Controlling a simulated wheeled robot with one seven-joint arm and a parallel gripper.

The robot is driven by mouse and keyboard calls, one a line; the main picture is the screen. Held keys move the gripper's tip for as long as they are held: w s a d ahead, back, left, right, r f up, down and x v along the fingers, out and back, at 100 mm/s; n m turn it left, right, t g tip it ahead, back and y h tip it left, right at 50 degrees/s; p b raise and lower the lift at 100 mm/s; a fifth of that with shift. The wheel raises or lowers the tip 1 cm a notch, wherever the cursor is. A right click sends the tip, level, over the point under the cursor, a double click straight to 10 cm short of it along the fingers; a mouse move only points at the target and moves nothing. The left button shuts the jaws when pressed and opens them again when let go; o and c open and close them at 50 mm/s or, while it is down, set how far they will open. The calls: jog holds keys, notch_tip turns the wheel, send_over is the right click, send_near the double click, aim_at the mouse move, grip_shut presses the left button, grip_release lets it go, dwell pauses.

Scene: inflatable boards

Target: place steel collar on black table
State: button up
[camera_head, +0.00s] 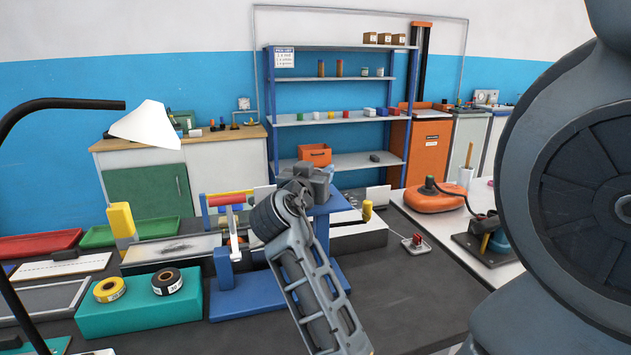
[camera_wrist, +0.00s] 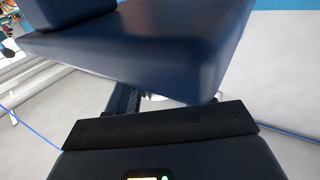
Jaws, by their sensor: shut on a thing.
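My gripper (camera_head: 305,181) is at the far end of my arm, over the blue press-like bench piece in the middle of the head view. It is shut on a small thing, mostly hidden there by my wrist. In the wrist view, a small pale, metallic sliver (camera_wrist: 153,97) shows below a large dark blue block; it is likely the steel collar, but its shape cannot be made out. The black table (camera_head: 400,285) has a dark top and spans the foreground.
A teal block (camera_head: 135,312) with yellow and black tape rolls stands front left. A blue stand with a red-and-white lever (camera_head: 232,225) is left of my arm. A small red-button device (camera_head: 416,243) sits to the right. The dark top right of my arm is largely clear.

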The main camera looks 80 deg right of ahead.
jog(key=shift+f, duration=1.1)
jog(key=shift+f+b, duration=0.3)
jog(key=shift+b, duration=0.1)
jog(key=o, duration=1.1)
jog(key=shift+r, duration=0.1)
jog(key=shift+r+p, duration=0.15)
jog(key=shift+p, duration=0.45)
